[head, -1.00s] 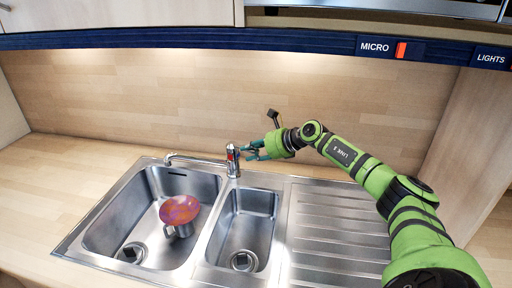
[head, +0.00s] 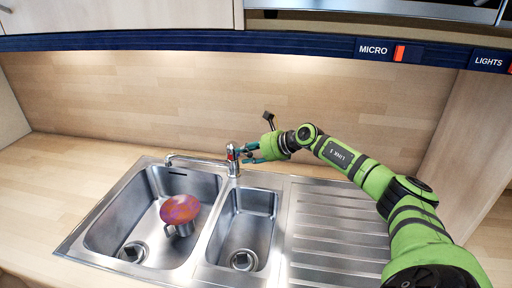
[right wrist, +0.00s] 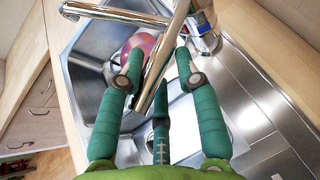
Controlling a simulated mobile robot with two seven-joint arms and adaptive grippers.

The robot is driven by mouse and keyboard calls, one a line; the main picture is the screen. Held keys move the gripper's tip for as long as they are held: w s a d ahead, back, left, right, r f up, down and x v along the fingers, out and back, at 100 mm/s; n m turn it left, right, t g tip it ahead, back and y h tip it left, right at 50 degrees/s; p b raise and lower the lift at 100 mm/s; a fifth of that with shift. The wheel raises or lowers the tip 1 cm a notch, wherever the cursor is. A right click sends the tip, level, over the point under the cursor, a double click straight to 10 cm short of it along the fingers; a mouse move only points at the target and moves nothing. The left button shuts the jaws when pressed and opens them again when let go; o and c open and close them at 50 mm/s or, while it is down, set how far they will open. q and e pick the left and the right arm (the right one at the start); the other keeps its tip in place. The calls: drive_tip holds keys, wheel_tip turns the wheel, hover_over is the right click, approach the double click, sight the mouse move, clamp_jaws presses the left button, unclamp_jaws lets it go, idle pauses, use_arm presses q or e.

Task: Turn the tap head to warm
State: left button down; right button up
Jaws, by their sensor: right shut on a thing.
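The chrome tap (head: 234,168) stands behind the small basin, with its spout (head: 195,160) pointing left over the large basin. The tap head (head: 231,149) is on top and carries a red mark. My right gripper (head: 247,153) reaches it from the right and is shut on it. In the right wrist view, the teal fingers (right wrist: 158,62) lie on both sides of a chrome bar of the tap head (right wrist: 158,75). The spout (right wrist: 112,14) shows at the upper left there. The fingers partly hide the contact in the head view. My left gripper is out of view.
The small basin (head: 240,225) is empty. The ribbed drainboard (head: 335,232) lies clear under my right arm. The wooden wall (head: 130,95) is close behind the tap.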

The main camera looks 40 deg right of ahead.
drive_tip(key=o, duration=1.4)
drive_tip(key=shift+w+a, duration=0.2)
drive_tip(key=shift+a, duration=0.2)
drive_tip(key=shift+s+d, duration=0.1)
drive_tip(key=shift+d, duration=0.05)
drive_tip(key=shift+s+d+r, duration=0.15)
drive_tip(key=shift+s+d, duration=0.05)
drive_tip(key=shift+s, duration=0.1)
drive_tip(key=b+v, duration=0.2)
drive_tip(key=v, duration=0.4)
drive_tip(key=shift+s+r, duration=0.1)
